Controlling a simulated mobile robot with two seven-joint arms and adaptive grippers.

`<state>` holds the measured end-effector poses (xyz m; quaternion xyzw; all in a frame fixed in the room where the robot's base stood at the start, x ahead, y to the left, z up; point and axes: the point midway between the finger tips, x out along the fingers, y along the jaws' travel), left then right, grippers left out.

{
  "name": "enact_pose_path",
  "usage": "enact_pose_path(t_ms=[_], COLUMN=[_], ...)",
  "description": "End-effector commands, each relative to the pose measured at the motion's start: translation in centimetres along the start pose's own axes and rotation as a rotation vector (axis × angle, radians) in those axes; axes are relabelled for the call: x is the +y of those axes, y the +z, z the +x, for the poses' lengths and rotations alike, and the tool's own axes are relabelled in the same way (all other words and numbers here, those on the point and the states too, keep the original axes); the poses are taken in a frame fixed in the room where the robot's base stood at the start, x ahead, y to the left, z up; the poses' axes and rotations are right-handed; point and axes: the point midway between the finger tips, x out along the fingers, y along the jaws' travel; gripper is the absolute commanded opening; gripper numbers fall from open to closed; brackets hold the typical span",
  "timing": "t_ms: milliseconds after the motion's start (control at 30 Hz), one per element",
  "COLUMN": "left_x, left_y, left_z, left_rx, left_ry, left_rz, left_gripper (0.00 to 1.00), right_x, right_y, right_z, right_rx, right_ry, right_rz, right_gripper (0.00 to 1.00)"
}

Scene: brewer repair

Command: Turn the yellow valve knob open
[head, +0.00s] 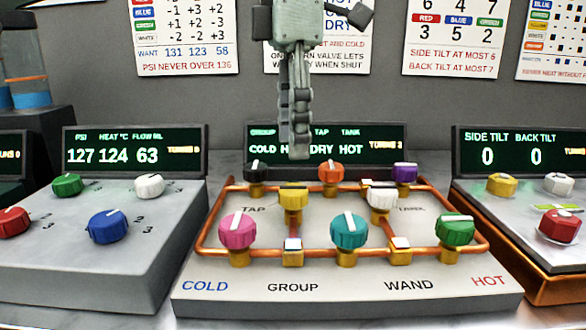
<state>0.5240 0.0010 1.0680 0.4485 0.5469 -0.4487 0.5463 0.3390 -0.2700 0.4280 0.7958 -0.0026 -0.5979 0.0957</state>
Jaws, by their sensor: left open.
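The yellow valve knob (293,198) stands on the copper pipework of the middle panel, left of centre, behind the pink and teal knobs. A pale mark shows on its top; its exact direction is hard to tell. My left gripper (298,152) hangs fingers down from the top of the picture, above and a little behind the yellow knob in the view, apart from it. It is open and empty, seen nearly edge-on, and it covers part of the middle display. My right gripper is not in view.
Close around are a black knob (255,178), an orange knob (331,177), a pink knob (237,230), a teal knob (349,231) and a white knob (382,199). The copper pipe (213,220) loops around them. The middle display (375,145) stands behind.

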Motion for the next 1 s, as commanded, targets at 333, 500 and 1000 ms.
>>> enact_pose_path(t_ms=[333,500,1000], left_x=[0.0,0.0,0.0], left_y=[-0.1,0.0,0.0], left_z=[5.3,7.0,7.5], left_rx=[0.001,0.0,-0.001], left_ry=[-0.002,-0.001,-0.001], left_rz=[0.0,-0.001,-0.001], left_gripper=[0.55,0.55,0.35], right_x=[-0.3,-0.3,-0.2], right_y=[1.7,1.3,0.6], right_z=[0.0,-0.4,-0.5], right_rx=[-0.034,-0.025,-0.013], right_ry=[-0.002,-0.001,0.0], right_rz=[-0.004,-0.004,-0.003], right_gripper=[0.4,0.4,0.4])
